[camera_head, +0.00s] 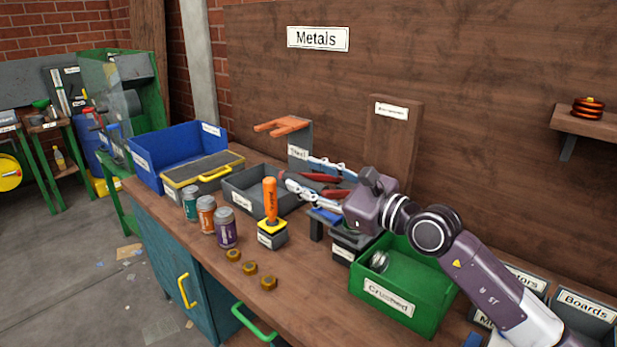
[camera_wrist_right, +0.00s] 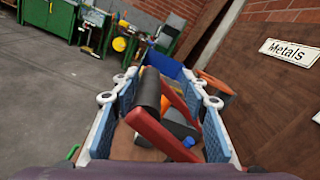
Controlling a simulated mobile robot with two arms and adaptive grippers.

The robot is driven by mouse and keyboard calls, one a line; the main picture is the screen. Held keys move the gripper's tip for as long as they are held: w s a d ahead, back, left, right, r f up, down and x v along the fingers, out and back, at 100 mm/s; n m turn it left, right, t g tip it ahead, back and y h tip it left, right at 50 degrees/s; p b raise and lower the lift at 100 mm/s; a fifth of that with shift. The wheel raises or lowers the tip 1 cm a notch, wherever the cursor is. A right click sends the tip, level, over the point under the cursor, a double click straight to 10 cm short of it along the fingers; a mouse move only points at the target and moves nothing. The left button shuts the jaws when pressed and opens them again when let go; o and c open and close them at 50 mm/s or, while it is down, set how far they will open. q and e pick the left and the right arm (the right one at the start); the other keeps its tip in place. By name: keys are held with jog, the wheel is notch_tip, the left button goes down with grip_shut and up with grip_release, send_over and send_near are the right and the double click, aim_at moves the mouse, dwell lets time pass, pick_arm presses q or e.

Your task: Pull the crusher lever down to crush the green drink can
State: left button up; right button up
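The crusher lever has red arms and a black grip (camera_wrist_right: 152,92); its red part (camera_head: 335,193) shows in the head view. My right gripper (camera_head: 308,178) is open, with its blue-padded fingers on either side of the lever, apart from it as far as I can see. The wrist view shows a finger to each side of the black grip. The crusher's blue part (camera_head: 326,215) is below the gripper, and my arm hides much of the crusher. A teal-green can (camera_head: 190,204) stands upright on the bench. I cannot tell whether a can is inside the crusher. My left gripper is not in view.
An orange can (camera_head: 206,216) and a purple can (camera_head: 226,229) stand beside the teal-green one. A green bin (camera_head: 388,294) labelled Crushed holds a silvery can (camera_head: 379,262). An orange-handled tool (camera_head: 270,200) stands upright nearby. Brass nuts (camera_head: 250,268) lie on the front bench (camera_head: 300,300).

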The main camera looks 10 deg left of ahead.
jog(key=v, duration=1.1)
jog(key=shift+d, duration=0.35)
jog(key=shift+s, duration=0.15)
